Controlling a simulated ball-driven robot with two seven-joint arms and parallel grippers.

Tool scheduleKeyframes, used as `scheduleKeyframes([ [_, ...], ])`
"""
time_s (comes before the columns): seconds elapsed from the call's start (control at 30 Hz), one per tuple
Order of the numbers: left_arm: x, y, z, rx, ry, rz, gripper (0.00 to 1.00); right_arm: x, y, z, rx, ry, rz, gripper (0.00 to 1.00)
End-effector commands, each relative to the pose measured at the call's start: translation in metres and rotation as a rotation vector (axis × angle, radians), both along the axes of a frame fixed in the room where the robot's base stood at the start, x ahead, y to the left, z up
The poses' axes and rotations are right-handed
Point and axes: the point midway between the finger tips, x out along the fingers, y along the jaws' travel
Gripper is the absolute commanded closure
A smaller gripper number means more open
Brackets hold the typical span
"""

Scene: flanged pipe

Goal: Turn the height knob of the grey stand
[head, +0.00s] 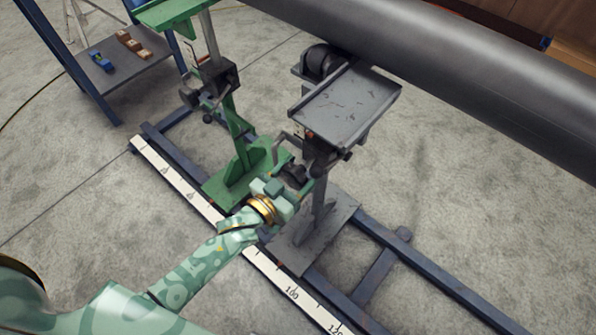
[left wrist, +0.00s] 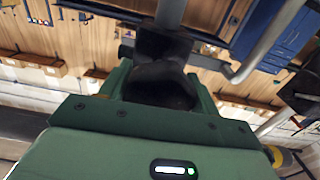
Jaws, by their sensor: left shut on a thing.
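The grey stand has a scuffed tray top (head: 345,103), a post and a flat base plate (head: 335,228), and it stands upright on the rail frame. Its dark height knob (head: 292,174) sticks out from the collar on the near left side of the post. My left gripper (head: 294,177) reaches in from the lower left and is shut on the knob. In the left wrist view, the dark knob (left wrist: 160,86) sits between the two green fingers, with the grey post beyond it. The fingers partly cover the knob. My right gripper is in neither view.
A green stand (head: 240,165) with its own crank stands close on the left. A large grey pipe (head: 470,70) runs across the upper right, near the tray. Blue rails (head: 380,275) and a white scale strip (head: 185,185) lie below.

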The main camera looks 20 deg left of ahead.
Motion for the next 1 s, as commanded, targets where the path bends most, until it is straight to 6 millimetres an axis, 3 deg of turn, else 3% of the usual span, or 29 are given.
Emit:
scheduleKeyframes([
  [0.3, 0.000, 0.002, 0.001, 0.352, -0.126, 0.001, 0.61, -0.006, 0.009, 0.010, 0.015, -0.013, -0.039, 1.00],
  [0.6, 0.000, 0.002, -0.001, 0.371, -0.132, 0.000, 0.61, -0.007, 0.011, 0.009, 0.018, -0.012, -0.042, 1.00],
  [0.63, 0.000, 0.002, -0.001, 0.372, -0.131, 0.001, 0.30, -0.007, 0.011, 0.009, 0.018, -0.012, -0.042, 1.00],
  [0.7, 0.000, 0.002, -0.001, 0.371, -0.132, 0.001, 0.16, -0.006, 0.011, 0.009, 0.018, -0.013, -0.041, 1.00],
  [1.0, 0.000, 0.002, 0.000, 0.370, -0.132, 0.001, 0.16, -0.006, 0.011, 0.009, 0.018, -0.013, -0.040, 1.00],
])
